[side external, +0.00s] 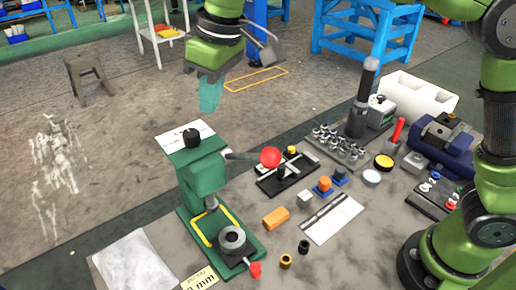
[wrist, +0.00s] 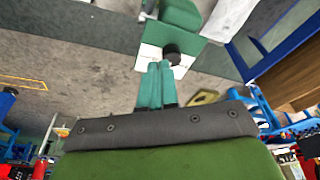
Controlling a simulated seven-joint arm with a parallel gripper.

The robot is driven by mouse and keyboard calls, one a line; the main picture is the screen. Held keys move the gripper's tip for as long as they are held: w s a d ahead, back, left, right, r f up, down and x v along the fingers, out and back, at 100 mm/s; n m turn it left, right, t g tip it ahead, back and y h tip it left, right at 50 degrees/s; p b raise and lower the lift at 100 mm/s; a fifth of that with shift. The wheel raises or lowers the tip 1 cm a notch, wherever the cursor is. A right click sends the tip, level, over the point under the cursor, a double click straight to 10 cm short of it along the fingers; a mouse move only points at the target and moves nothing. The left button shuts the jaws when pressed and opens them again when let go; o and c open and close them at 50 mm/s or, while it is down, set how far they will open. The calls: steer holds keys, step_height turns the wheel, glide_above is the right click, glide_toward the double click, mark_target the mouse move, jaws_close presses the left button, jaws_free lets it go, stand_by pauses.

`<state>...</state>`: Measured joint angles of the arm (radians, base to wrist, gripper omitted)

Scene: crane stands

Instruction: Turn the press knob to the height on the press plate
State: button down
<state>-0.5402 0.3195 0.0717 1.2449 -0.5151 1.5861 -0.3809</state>
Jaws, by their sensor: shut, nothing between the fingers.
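The green press (side external: 205,185) stands on the bench, with a lever ending in a red ball (side external: 270,157). Its black knob (side external: 191,137) sits on top, over a white card (side external: 170,139); the knob also shows in the wrist view (wrist: 171,49). A yellow plate (side external: 200,279) at the press's foot reads "mm" after a digit that I cannot read surely. My gripper (side external: 209,108) has teal fingers, is shut and empty, and hangs above the knob, apart from it. In the wrist view the fingertips (wrist: 158,64) appear just beside the knob; the depth is unclear.
An orange block (side external: 276,218), small fixtures and a black-handled tool (side external: 362,97) crowd the bench right of the press. A blue vise (side external: 443,143) stands far right. A clear bag (side external: 138,262) lies at front left. The air around the knob is free except the lever side.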

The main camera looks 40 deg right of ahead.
mark_target(192, 138)
steer(key=shift+r, duration=0.2)
steer(key=shift+s+a+f, duration=0.15)
steer(key=shift+a+f, duration=0.3)
steer(key=shift+f, duration=0.6)
steer(key=shift+s+a+f, duration=0.1)
steer(key=shift+a+f, duration=0.4)
steer(key=shift+f, duration=0.55)
steer(key=shift+s+a+f, duration=0.15)
steer(key=shift+a+f, duration=0.3)
steer(key=shift+f, duration=0.6)
